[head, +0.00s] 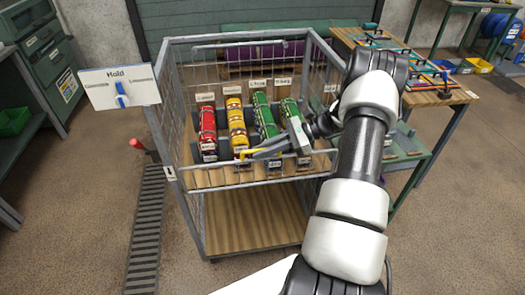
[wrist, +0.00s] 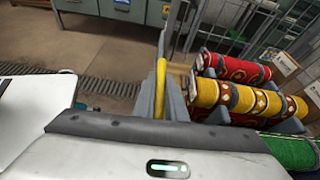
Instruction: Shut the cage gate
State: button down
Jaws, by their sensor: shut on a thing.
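The wire cage (head: 205,228) stands in the middle of the head view, with grey posts and wooden decks. A low rail, which looks like part of the gate (head: 215,163), crosses its front in front of the rolls; whether it is latched cannot be told. My gripper (head: 250,153) reaches in from the right at this front edge. Its fingers are shut on a yellow bar, which looks like the gate's handle (head: 260,150). In the wrist view the yellow handle (wrist: 160,88) stands between the grey fingers, partly hidden by them.
Red (head: 207,128), yellow (head: 237,122) and green rolls (head: 264,115) lie in the cage behind labels. A "Hold" board (head: 118,87) with a blue lever stands at the left. A red-knobbed lever (head: 137,143) is beside the cage. A workbench (head: 440,97) is at the right.

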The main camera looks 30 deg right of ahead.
jog(key=shift+w, duration=0.15)
jog(key=c, duration=1.8)
grip_release()
jog(key=shift+d, duration=0.1)
notch_tip(320, 180, up, 10)
jog(key=shift+p, duration=0.5)
